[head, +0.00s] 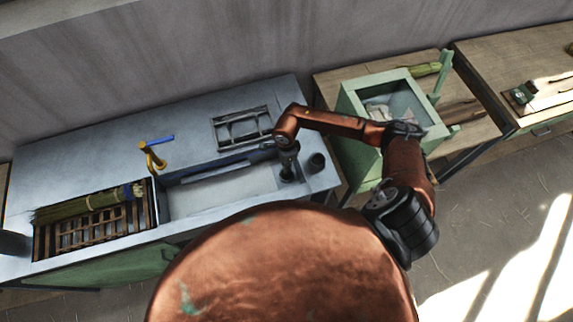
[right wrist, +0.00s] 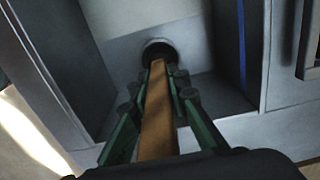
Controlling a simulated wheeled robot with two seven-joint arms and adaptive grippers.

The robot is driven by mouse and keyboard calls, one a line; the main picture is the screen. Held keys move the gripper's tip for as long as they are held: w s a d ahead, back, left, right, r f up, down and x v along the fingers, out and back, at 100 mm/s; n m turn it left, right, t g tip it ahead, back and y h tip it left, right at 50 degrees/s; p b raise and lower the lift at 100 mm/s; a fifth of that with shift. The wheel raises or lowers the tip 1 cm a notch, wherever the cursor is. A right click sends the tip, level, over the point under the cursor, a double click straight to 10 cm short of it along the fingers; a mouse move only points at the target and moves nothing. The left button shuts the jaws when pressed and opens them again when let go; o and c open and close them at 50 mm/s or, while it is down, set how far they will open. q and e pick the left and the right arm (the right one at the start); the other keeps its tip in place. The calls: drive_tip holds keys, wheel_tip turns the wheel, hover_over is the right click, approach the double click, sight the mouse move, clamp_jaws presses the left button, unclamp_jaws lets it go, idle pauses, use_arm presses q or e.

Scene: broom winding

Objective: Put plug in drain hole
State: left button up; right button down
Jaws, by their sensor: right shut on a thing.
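The sink basin (head: 222,190) is set in the grey counter. My right gripper (head: 289,172) reaches down into its right end. In the right wrist view, the right gripper (right wrist: 160,85) is shut on a long brown piece (right wrist: 159,115), which I take to be the plug. The round dark drain hole (right wrist: 158,48) lies just beyond the fingertips. The far end of the brown piece overlaps the hole's near edge in the picture. I cannot tell whether it is inside the hole or above it. In the head view the arm and gripper hide the hole. My left gripper is not in view.
A yellow tap with a blue handle (head: 152,155) stands behind the sink. A straw bundle (head: 90,202) lies on a slatted rack at the left. A green box (head: 350,103) stands farther right. The basin walls are close around the gripper.

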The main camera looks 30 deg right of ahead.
drive_tip(key=shift+f+b, duration=0.45)
drive_tip(key=shift+f, duration=0.1)
drive_tip(key=c, duration=2.1)
unclamp_jaws()
drive_tip(key=shift+r+p, duration=3.1)
drive_tip(key=shift+r, duration=2.4)
